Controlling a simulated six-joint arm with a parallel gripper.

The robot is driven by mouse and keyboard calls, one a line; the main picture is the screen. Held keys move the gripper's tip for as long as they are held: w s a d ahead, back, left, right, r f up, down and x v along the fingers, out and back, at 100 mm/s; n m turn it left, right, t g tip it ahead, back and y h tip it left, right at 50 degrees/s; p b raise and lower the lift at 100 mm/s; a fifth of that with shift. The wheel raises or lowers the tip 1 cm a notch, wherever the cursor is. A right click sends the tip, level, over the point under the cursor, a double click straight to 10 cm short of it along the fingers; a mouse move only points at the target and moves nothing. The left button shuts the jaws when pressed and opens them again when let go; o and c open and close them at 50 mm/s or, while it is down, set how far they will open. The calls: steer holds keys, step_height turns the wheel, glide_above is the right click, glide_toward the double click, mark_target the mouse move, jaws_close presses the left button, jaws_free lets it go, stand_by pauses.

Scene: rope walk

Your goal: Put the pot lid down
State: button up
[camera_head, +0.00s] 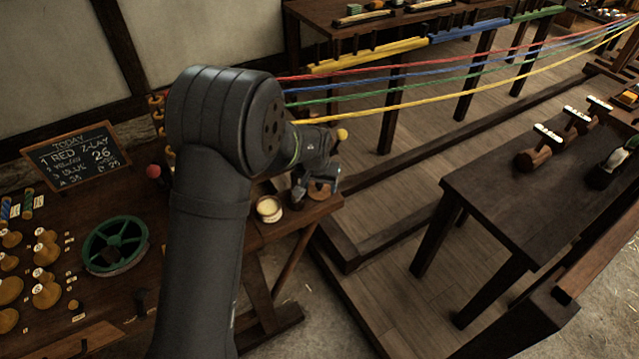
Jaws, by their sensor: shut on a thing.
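My gripper (317,186) is over the right end of the workbench, to the right of the open pot. It is shut on a small brown round thing, which looks like the pot lid (322,194); the fingers partly hide it. The lid is at or just above the bench's right corner; I cannot tell whether it touches the wood. The pot (269,208) stands uncovered near the bench's front edge, with pale cream contents showing.
The workbench (215,262) carries a green reel (115,245), several wooden weights (46,290) and a chalkboard (76,156). Coloured ropes (400,65) stretch rightward behind my gripper. A dark table (500,200) with wooden-handled tools (535,157) stands at right, across a floor gap.

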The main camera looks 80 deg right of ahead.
mark_target(317, 198)
steer(key=shift+f, duration=0.15)
steer(key=o, duration=1)
steer(key=shift+c, duration=0.2)
steer(key=v, duration=1.2)
